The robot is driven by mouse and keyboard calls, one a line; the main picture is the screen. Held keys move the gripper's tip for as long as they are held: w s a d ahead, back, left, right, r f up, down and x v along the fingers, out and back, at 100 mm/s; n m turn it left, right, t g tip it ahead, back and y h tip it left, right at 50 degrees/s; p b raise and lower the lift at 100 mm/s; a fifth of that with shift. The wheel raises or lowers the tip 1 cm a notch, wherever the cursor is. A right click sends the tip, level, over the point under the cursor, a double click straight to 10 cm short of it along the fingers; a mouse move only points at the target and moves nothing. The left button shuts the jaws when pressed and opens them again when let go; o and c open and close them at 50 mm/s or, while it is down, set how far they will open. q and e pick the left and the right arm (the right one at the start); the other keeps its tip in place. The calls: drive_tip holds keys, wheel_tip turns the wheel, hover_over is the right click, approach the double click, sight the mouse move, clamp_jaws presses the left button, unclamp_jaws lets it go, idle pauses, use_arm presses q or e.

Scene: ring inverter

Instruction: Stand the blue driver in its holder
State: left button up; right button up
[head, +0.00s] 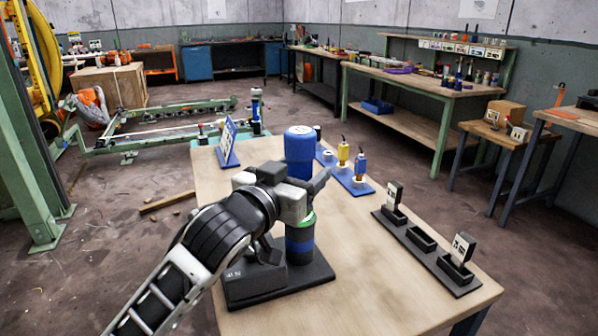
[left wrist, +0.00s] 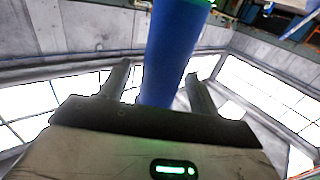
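My left gripper (head: 295,180) is in front of a big blue cylinder (head: 300,145), left of the plate. Its fingers are apart, and the left wrist view shows the blue cylinder (left wrist: 172,50) between or beyond them with gaps beside it. My right gripper is not in view.
The big cylinder rises from a black base (head: 320,271) with a green band lower down. A black slotted rack (head: 424,255) with upright cards stands at the table's right. A blue-white panel (head: 228,143) stands at the back left. The front right tabletop (head: 375,285) is clear.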

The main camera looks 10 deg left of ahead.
use_arm(q)
drive_tip(key=shift+f, duration=0.25)
drive_tip(key=p+v, duration=0.7)
drive_tip(key=v, duration=0.9)
drive_tip(key=shift+r, duration=0.2)
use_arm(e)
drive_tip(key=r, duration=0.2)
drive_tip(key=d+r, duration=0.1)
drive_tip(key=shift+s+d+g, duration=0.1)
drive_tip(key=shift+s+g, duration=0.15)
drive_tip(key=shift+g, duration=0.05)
